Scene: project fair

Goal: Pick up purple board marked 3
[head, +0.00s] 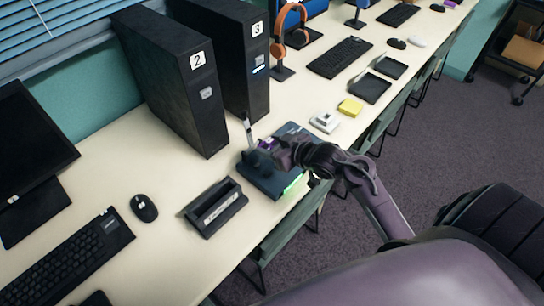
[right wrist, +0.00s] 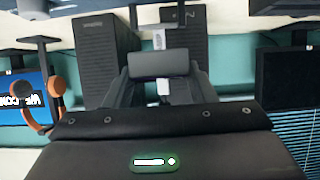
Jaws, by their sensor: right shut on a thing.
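A small piece of the purple board (head: 267,144) shows at my right gripper (head: 272,157), over the dark dock (head: 266,181) on the desk. The right gripper is shut on the board. The gripper covers most of it, and I cannot read its mark. I cannot tell whether the board still touches the dock. The dock has a green glow at its front edge. In the right wrist view the gripper parts (right wrist: 160,66) show in the middle, but the board is not clear there. My left gripper is not in view.
Black towers marked 2 (head: 185,85) and 3 (head: 245,65) stand behind the dock. A black open tray (head: 215,208) and a mouse (head: 144,207) lie to the left. A white device (head: 325,122) and a yellow block (head: 350,108) lie to the right. Headphones (head: 279,38) hang behind.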

